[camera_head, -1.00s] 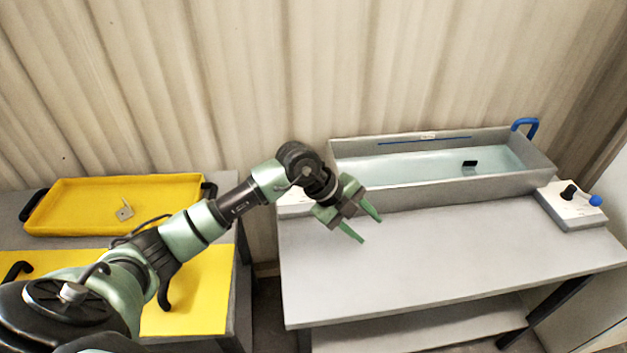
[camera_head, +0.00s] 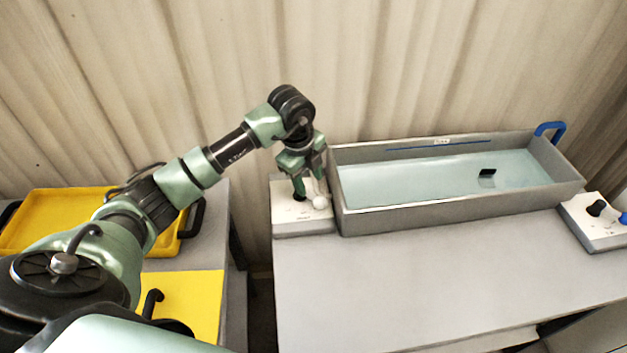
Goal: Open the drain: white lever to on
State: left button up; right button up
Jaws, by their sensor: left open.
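The white lever's round white knob (camera_head: 320,202) shows on the control box (camera_head: 303,220) left of the tank. My left gripper (camera_head: 309,192) points down over this box, with its fingers around or beside the lever; I cannot tell which. The gripper is open. It hides part of the lever and of the box's top. The grey tank (camera_head: 460,208) holds pale water (camera_head: 430,178). My right gripper is not in view.
A second box (camera_head: 598,234) with a blue-knobbed lever (camera_head: 623,218) stands right of the tank. A blue handle (camera_head: 550,129) rises at the tank's far right corner. A yellow tray (camera_head: 55,210) lies at left. The table's front (camera_head: 400,280) is clear.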

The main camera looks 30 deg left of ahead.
aim_at(314, 197)
pick_arm(q)
jog(key=f, duration=0.2)
jog(key=f+p, duration=0.1)
jog(key=f, duration=0.1)
jog(key=shift+w+d+f, duration=0.1)
jog(key=shift+w+d, duration=0.15)
jog(key=shift+w, duration=0.1)
jog(key=shift+w+f, duration=0.15)
jog(key=shift+f, duration=0.45)
jog(key=shift+w+f, duration=0.15)
jog(key=shift+f, duration=0.4)
jog(key=shift+w+f+p, duration=0.1)
jog(key=shift+f+p, duration=0.2)
jog(key=shift+f, duration=0.15)
grip_shut()
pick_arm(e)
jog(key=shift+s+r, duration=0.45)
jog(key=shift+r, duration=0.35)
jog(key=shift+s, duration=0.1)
